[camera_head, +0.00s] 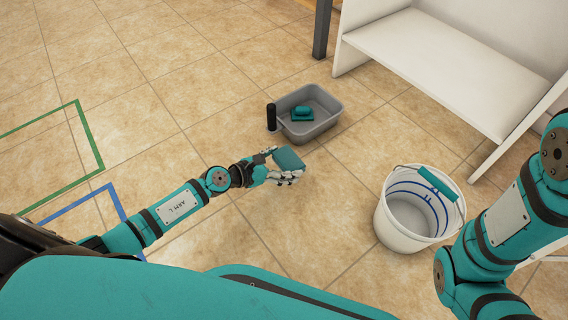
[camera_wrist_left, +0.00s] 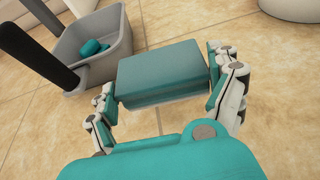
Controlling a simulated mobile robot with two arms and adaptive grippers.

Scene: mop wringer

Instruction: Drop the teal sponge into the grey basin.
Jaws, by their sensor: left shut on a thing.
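My left gripper (camera_head: 284,174) is shut on the teal sponge (camera_head: 289,158), a flat block held between its two fingers. In the left wrist view the sponge (camera_wrist_left: 162,74) fills the middle, with the left gripper's fingers (camera_wrist_left: 163,92) on both its sides. The grey basin (camera_head: 330,102) stands on the floor beyond the gripper, and it also shows at the upper left of the left wrist view (camera_wrist_left: 122,62). The held sponge is outside the basin, on its near side. My right gripper is not in view; only my right arm shows at the right.
A smaller teal object (camera_head: 302,114) lies inside the basin. A black upright handle (camera_head: 271,117) stands at the basin's left side. A white bucket (camera_head: 402,237) with a teal grip stands to the right. A white bench (camera_head: 450,70) is behind.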

